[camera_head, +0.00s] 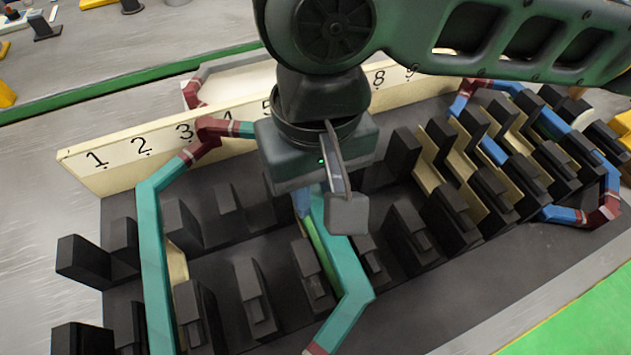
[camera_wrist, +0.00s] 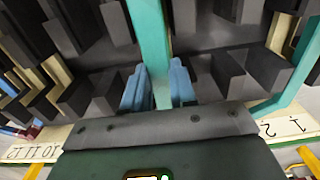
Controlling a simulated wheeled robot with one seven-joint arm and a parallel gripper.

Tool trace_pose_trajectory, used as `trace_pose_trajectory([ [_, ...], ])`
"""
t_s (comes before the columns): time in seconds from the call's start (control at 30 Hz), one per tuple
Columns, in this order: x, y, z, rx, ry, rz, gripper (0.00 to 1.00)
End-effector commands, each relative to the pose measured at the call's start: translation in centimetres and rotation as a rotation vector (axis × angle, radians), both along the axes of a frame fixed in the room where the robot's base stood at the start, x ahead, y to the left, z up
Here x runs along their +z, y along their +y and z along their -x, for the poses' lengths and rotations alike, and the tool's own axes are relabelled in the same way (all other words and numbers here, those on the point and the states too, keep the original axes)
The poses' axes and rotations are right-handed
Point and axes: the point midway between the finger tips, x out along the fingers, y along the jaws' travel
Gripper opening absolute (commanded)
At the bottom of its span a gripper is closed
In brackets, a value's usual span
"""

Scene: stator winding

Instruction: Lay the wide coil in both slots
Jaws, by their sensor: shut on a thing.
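The wide coil (camera_head: 152,245) is a teal loop with dark red bands at its bends. Its left leg runs along the left of the stator block (camera_head: 215,255), beside a tan slot liner (camera_head: 177,268); I cannot tell whether it is seated in that slot. Its right leg (camera_head: 343,270) passes under my gripper (camera_head: 308,203), beside a narrow green strip (camera_head: 320,245) between the dark teeth. In the wrist view, the blue fingers of my gripper (camera_wrist: 160,88) sit on both sides of the teal leg and are shut on it. The coil's near end is cut off.
A numbered board (camera_head: 120,157) stands along the back of the block. A blue coil (camera_head: 560,125) with dark red bands lies at the right, near tan-lined slots (camera_head: 462,165). Dark teeth rise around the held leg. A green mat (camera_head: 585,320) is at the lower right.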

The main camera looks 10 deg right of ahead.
Motion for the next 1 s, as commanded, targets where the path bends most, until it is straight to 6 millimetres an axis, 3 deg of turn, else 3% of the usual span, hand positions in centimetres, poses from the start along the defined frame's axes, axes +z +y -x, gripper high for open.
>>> trace_pose_trajectory([
  [1.0,-2.7,0.0,0.0,-0.001,0.0,-0.004,0.0],
])
